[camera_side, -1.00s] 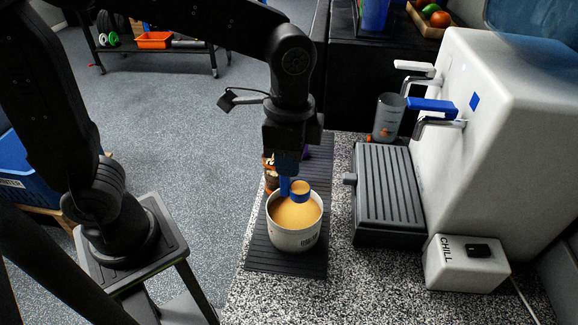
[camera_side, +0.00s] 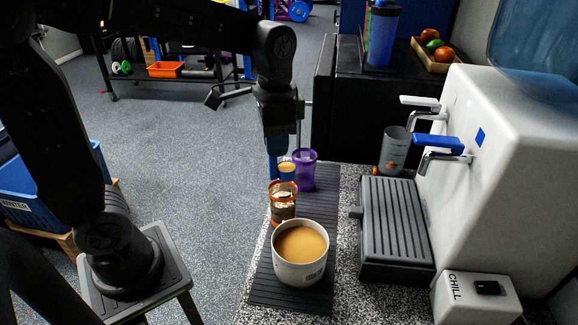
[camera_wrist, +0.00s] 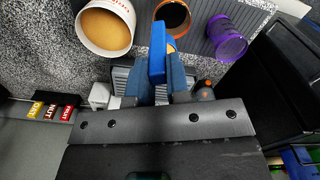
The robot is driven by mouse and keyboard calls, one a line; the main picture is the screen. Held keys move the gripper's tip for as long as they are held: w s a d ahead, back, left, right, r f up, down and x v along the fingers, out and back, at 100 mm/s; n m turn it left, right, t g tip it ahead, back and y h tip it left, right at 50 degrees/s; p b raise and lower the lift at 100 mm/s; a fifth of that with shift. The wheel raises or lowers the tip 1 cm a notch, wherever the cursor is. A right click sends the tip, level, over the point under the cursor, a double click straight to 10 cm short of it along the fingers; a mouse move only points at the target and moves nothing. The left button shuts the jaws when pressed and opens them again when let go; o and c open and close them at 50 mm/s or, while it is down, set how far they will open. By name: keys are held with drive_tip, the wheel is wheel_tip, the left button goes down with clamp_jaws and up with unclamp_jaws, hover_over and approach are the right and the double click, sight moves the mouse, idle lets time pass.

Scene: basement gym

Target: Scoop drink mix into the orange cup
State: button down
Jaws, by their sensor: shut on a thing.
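My gripper (camera_side: 278,145) is shut on the handle of a blue scoop (camera_side: 287,172); the handle also fills the middle of the wrist view (camera_wrist: 157,52). The scoop's bowl holds tan powder and is level, above the mat. In the side view it appears just above the rim of the orange cup (camera_side: 283,205); I cannot tell whether it is directly over it. The orange cup is upright, its interior dark in the wrist view (camera_wrist: 172,14). The white tub of tan drink mix (camera_side: 300,270) stands in front of it, also in the wrist view (camera_wrist: 104,50).
A purple cup (camera_side: 304,170) stands behind the orange cup on the dark ribbed mat (camera_side: 277,290). To the right are a drip tray (camera_side: 393,230), a grey cup (camera_side: 394,150) and a white dispenser (camera_side: 500,180) with levers. A black cabinet (camera_side: 395,105) stands behind.

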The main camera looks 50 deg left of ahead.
drive_tip(key=w+a+f+g+h, duration=0.3)
drive_tip(key=a+f+g+h, duration=0.2)
drive_tip(key=h, duration=0.9)
drive_tip(key=a+f, duration=0.3)
drive_tip(key=a, duration=0.1)
drive_tip(key=shift+a+f+n+h, duration=0.25)
drive_tip(key=shift+f+n+h, duration=0.05)
drive_tip(key=shift+n+h, duration=0.1)
idle(0.3)
drive_tip(key=s+d+r+m+t+y, duration=0.1)
drive_tip(key=d+r+m+t+y, duration=0.4)
drive_tip(key=r+m+y, duration=0.5)
wheel_tip(320, 180, up, 2)
drive_tip(key=d+y, duration=0.1)
drive_tip(key=y, duration=0.3)
drive_tip(key=shift+s+d+y, duration=0.3)
drive_tip(key=shift+d+y, duration=0.05)
drive_tip(key=shift+y, duration=0.05)
drive_tip(key=shift+d+f, duration=0.1)
